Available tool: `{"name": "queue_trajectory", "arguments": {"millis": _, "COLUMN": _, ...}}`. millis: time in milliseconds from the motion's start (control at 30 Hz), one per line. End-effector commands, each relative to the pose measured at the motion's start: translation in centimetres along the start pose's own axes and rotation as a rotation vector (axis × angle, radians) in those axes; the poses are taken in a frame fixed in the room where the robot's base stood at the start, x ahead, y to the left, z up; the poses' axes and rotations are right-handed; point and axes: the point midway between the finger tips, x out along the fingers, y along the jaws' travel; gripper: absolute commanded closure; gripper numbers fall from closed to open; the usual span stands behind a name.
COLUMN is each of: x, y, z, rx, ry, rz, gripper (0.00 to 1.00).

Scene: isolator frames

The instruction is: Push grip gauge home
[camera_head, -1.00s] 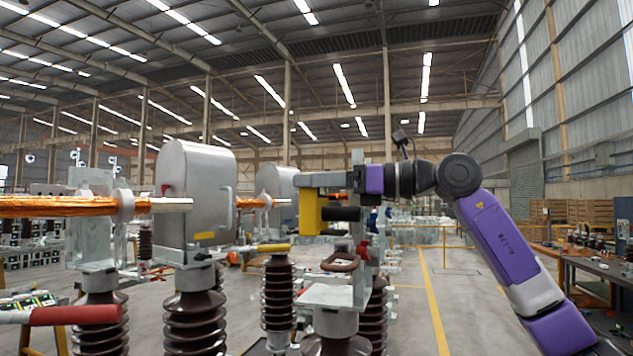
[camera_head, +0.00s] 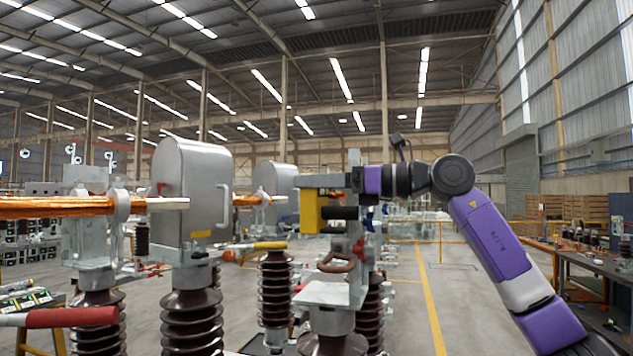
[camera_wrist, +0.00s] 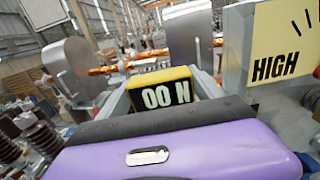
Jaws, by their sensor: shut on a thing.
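The grip gauge is a yellow block (camera_head: 311,212) below the grey fingers of my gripper (camera_head: 322,181) in the head view. In the wrist view the gauge (camera_wrist: 160,92) sits between the fingers, its dark face reading "00 N". My gripper is shut on it. A black cylinder (camera_head: 340,213) lies right of the yellow block. Below stands the right-hand isolator post, with a metal plate (camera_head: 325,294), a brown ring handle (camera_head: 336,262) and a brown ribbed insulator (camera_head: 328,346). Whether the gauge touches the post's contact parts cannot be told.
A silver housing (camera_head: 192,190) stands left on ribbed insulators, with a copper-coloured bar (camera_head: 55,207) further left. A red-handled rod (camera_head: 75,317) is at lower left. A yellow "HIGH" plate (camera_wrist: 282,45) is close at right in the wrist view. Open floor (camera_head: 405,320) lies to the right.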

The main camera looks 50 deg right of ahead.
Motion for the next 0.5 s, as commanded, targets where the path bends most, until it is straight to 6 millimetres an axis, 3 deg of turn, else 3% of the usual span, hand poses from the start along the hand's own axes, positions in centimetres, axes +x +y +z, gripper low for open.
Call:
{"name": "queue_trajectory", "arguments": {"millis": 33, "x": -0.08, "y": -0.12, "z": 0.33, "rx": -0.003, "ry": -0.006, "rz": -0.001, "gripper": 0.96}}
{"name": "queue_trajectory", "arguments": {"millis": 67, "x": -0.08, "y": -0.15, "z": 0.31, "rx": -0.004, "ry": -0.006, "rz": -0.001, "gripper": 0.21}}
{"name": "queue_trajectory", "arguments": {"millis": 100, "x": -0.08, "y": -0.14, "z": 0.28, "rx": -0.004, "ry": -0.006, "rz": -0.001, "gripper": 0.13}}
{"name": "queue_trajectory", "arguments": {"millis": 167, "x": -0.08, "y": -0.15, "z": 0.26, "rx": -0.004, "ry": -0.005, "rz": -0.002, "gripper": 0.01}}
{"name": "queue_trajectory", "arguments": {"millis": 200, "x": -0.08, "y": -0.18, "z": 0.25, "rx": -0.003, "ry": -0.005, "rz": -0.002, "gripper": 0.0}}
{"name": "queue_trajectory", "arguments": {"millis": 500, "x": -0.09, "y": -0.4, "z": 0.0, "rx": 0.0, "ry": -0.001, "rz": -0.006, "gripper": 0.0}}
